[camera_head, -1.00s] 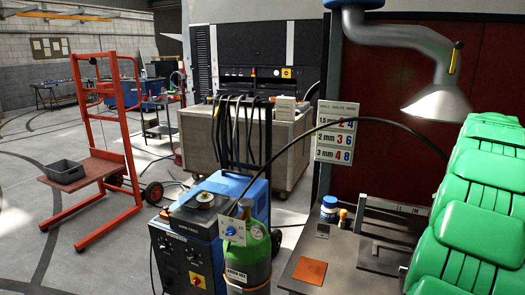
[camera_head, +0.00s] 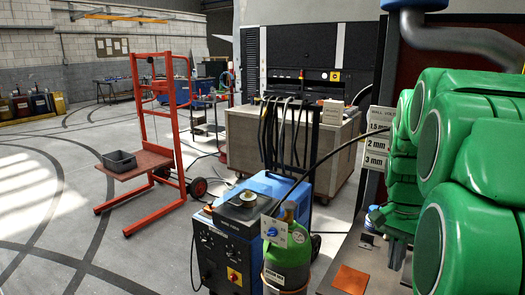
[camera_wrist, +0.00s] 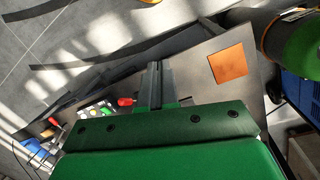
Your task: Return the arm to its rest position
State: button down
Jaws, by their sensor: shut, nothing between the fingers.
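My green arm (camera_head: 480,150) fills the right side of the head view, with its links folded close together. My gripper (camera_wrist: 154,68) shows in the wrist view as two grey fingers side by side, shut and empty. In the head view its fingers (camera_head: 397,254) point down over the workbench (camera_head: 345,255), seemingly clear of it. An orange plate (camera_head: 351,279) lies on the bench beside the fingers; it also shows in the wrist view (camera_wrist: 226,65). The arm hides much of the bench's right part.
A blue welding machine (camera_head: 225,245) and a green gas cylinder (camera_head: 287,265) stand just left of the bench. A number sign (camera_head: 377,140) hangs behind the arm. A red hand cart (camera_head: 150,150) stands farther left. Open floor (camera_head: 40,210) lies at the far left.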

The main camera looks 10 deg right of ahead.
jog(key=s+a+f+n, duration=0.2)
jog(key=s+a+n, duration=0.4)
jog(key=a, duration=0.6)
jog(key=s+a+f+n, duration=0.3)
jog(key=s+a+n, duration=0.3)
jog(key=s+a, duration=0.5)
jog(key=shift+s+a+n+h, duration=0.15)
jog(key=shift+a+n+h, duration=0.15)
jog(key=shift+a+n, duration=0.15)
